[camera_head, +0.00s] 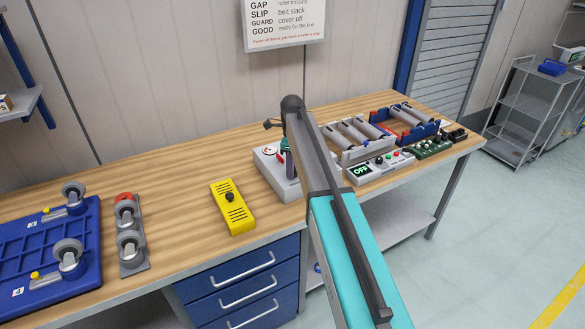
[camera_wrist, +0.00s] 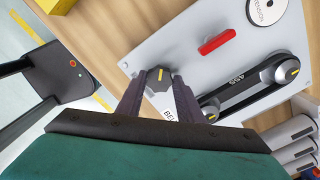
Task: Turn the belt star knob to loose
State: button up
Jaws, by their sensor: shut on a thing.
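The belt star knob (camera_wrist: 157,76) is dark with a yellow pointer mark. It sits on a light grey panel (camera_wrist: 205,72), beside a label partly hidden by a finger. My gripper (camera_wrist: 160,84) has one finger on each side of the knob and is shut on it. The pointer line runs roughly up and down in the wrist view. In the head view the grey unit (camera_head: 268,160) stands on the bench, with my arm hiding much of it and the knob.
The panel carries a red bar handle (camera_wrist: 217,42), a belt marked 455 (camera_wrist: 236,83) and a round tension dial (camera_wrist: 266,10). A yellow cover (camera_head: 240,220) lies left of the unit. Rollers (camera_head: 350,132) and a control box reading OFF (camera_head: 385,163) stand right. Bench wood between is free.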

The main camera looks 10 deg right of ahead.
jog(key=shift+n, duration=0.4)
jog(key=n+b, duration=0.2)
jog(key=n, duration=0.4)
jog(key=n+b, duration=0.1)
jog(key=n, duration=0.6)
jog(key=n+b, duration=0.1)
jog(key=n, duration=0.5)
jog(key=shift+a+n, duration=0.1)
jog(key=shift+n, duration=0.3)
jog(key=n, duration=0.6)
jog(key=o, duration=1.1)
jog(key=shift+c, duration=0.2)
